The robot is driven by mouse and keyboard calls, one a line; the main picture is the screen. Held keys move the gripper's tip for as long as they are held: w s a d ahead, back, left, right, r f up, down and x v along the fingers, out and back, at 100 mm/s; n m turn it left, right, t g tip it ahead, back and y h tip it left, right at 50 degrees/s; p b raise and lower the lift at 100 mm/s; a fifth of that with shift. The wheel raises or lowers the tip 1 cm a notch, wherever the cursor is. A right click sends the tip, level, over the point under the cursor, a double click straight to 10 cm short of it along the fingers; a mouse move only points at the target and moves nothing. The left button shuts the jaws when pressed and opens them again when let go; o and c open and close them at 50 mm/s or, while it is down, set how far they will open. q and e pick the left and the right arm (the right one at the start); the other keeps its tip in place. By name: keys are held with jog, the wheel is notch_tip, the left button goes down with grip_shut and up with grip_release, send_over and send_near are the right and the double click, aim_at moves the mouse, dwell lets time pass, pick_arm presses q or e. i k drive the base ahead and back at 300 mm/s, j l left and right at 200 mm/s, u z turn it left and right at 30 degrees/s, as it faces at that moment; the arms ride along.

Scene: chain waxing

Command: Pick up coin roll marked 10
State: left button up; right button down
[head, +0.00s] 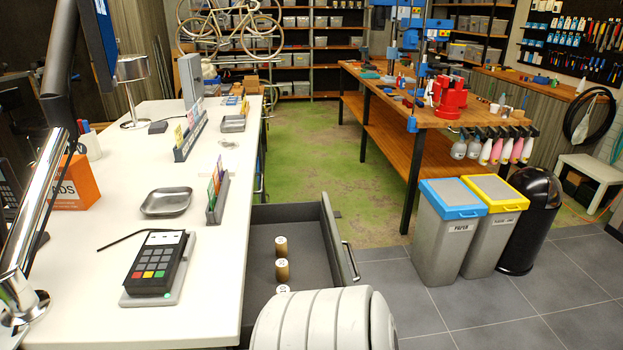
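Three coin rolls stand upright in a row in the open grey drawer (318,226) beside the white counter. Each has a brown side and a pale top with a small dark marking. The far roll (281,247) and the middle roll (282,271) show their sides. The near roll (283,289) is partly hidden by a ribbed light-grey rounded body at the bottom of the view. The markings are too small to read surely, so I cannot tell which roll is marked 10. Neither of my grippers shows.
The counter (128,216) holds a card terminal (156,264), a metal dish (166,202), card holders (218,199) and an orange box (76,186). The drawer handle (351,262) faces right. Bins (449,229) and a workbench (428,150) stand right. Tiled floor between is clear.

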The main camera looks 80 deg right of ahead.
aim_at(282, 288)
jog(key=z, duration=2.35)
